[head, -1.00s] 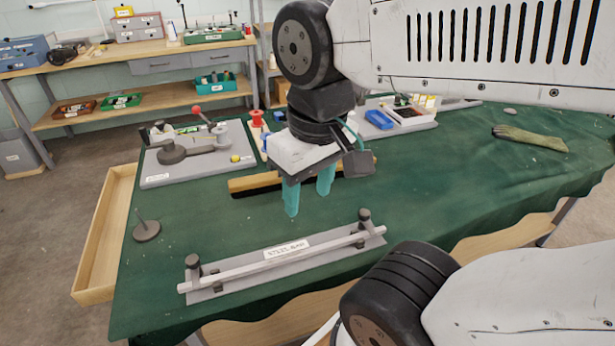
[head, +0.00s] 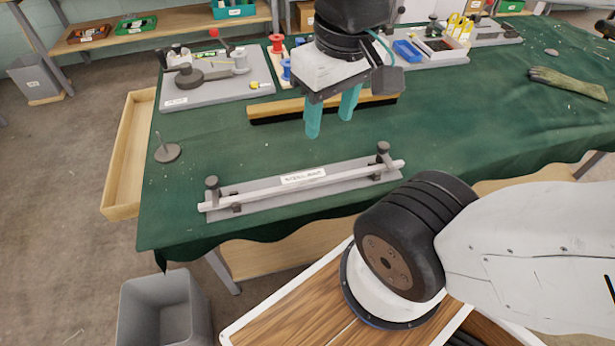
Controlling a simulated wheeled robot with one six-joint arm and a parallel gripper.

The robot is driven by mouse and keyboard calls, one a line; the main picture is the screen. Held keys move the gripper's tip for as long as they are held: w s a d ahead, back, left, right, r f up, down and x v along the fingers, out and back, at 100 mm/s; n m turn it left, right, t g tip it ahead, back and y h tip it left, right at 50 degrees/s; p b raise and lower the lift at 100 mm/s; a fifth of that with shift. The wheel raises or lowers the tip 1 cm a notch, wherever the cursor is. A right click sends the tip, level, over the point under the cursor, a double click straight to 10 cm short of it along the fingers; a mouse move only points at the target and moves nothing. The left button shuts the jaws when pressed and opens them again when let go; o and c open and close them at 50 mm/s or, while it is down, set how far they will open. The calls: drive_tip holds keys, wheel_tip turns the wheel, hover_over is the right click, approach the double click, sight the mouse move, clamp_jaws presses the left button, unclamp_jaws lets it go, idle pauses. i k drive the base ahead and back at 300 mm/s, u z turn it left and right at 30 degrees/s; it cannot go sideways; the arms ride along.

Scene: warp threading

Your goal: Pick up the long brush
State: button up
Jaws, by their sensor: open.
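The long brush (head: 275,109) lies on the green-covered table (head: 230,150). It has a long light-wood back with dark bristles along its near lower edge. Its middle is partly hidden behind my gripper. My gripper (head: 330,128) has two teal fingers pointing down, with a clear gap between them. It is open and empty, in front of and seemingly above the brush. I cannot tell its exact height, and no contact with the brush shows.
A grey plate with a pale labelled bar (head: 345,177) on two posts lies near the front edge. A grey board with a lever device (head: 215,90) stands behind left. A spike on a round base (head: 167,152) stands at left. A glove (head: 568,84) lies at right.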

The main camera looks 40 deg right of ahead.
sight(279, 110)
drive_tip(key=u, duration=0.1)
drive_tip(key=k, duration=1.05)
drive_tip(key=z, duration=0.85)
drive_tip(key=i, duration=1.15)
drive_tip(key=u, duration=0.35)
